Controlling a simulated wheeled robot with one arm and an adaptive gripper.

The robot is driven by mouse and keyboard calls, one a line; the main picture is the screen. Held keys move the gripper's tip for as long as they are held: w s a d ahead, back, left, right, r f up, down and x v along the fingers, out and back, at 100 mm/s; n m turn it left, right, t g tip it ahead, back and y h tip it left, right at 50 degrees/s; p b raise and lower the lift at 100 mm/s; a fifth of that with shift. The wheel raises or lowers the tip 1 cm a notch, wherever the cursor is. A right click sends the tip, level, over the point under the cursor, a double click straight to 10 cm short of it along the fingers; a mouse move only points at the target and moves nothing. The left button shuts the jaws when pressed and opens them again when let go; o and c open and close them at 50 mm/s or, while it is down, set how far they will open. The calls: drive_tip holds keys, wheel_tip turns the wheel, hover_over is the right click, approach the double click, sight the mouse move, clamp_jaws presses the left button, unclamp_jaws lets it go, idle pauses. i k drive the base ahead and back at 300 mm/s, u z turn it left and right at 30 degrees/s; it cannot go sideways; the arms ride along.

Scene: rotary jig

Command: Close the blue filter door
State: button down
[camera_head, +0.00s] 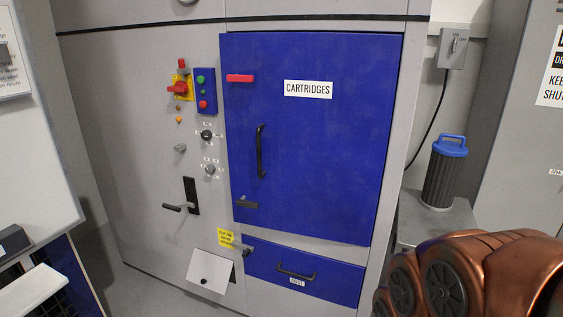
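The blue filter door (325,135), labelled "CARTRIDGES", covers the upper front of the grey cabinet. It looks flush or nearly flush with the cabinet face; I cannot tell whether a small gap shows at its edges. A black vertical pull handle (261,151) is on its left half. My copper-coloured arm shows at the lower right, in front of the cabinet's right side. My gripper is out of view.
Below is a blue drawer (304,273) with a black handle. Left are a red-and-yellow switch (181,86), a button box (206,90) and a lever (190,197). A dark filter cartridge (445,172) with a blue top stands on a grey stand at right. A white board (35,140) borders the left.

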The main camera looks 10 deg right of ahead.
sight(307, 140)
drive_tip(key=z, duration=0.25)
drive_tip(key=k, duration=0.4)
drive_tip(key=u, duration=1.25)
drive_tip(key=i, duration=0.9)
drive_tip(key=u, duration=1)
